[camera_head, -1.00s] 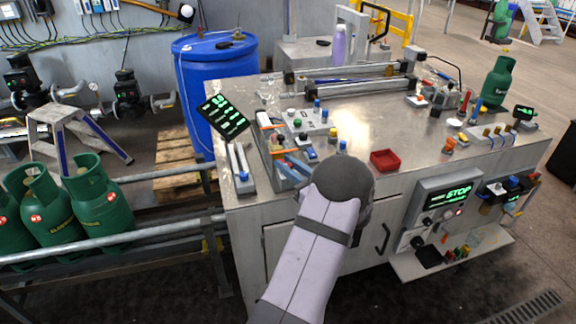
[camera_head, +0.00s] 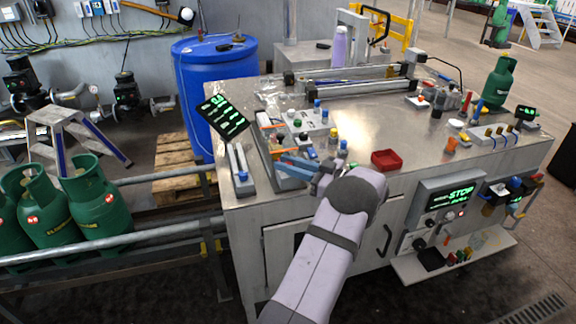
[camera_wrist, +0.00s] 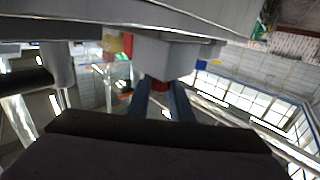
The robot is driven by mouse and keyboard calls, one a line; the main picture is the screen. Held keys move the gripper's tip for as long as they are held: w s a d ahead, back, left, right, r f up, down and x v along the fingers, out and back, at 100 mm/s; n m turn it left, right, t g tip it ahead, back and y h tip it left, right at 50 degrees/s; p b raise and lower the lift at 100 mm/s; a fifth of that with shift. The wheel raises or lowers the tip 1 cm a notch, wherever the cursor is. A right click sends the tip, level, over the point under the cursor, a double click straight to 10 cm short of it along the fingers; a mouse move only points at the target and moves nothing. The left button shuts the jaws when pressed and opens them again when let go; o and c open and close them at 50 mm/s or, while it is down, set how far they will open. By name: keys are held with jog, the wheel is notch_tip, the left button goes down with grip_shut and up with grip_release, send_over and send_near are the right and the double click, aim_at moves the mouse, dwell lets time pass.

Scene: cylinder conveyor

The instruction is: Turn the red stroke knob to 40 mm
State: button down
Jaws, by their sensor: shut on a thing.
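My gripper (camera_head: 281,157) reaches left over the front left of the metal bench (camera_head: 370,135). In the head view its blue fingers point at a grey and orange device (camera_head: 264,128). In the wrist view, the two dark blue fingers (camera_wrist: 165,92) are closed around a small red knob (camera_wrist: 160,85) that sits against a grey block (camera_wrist: 162,55). Most of the knob is hidden by the fingers and the block. Its scale or pointer cannot be read. A tilted black display (camera_head: 224,116) with green text stands left of the device; its figures are too small to read surely.
A small button box (camera_head: 310,122) and a few small bottles stand close behind my gripper. A red tray (camera_head: 385,160) lies to its right. A grey rail block (camera_head: 240,168) is at the bench's left edge. The bench middle is clear.

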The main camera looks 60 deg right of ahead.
jog(key=shift+r, duration=0.1)
jog(key=c, duration=1.6)
grip_release()
jog(key=shift+s, duration=0.1)
jog(key=s+b, duration=0.2)
jog(key=s, duration=0.3)
jog(key=shift+s, duration=1.1)
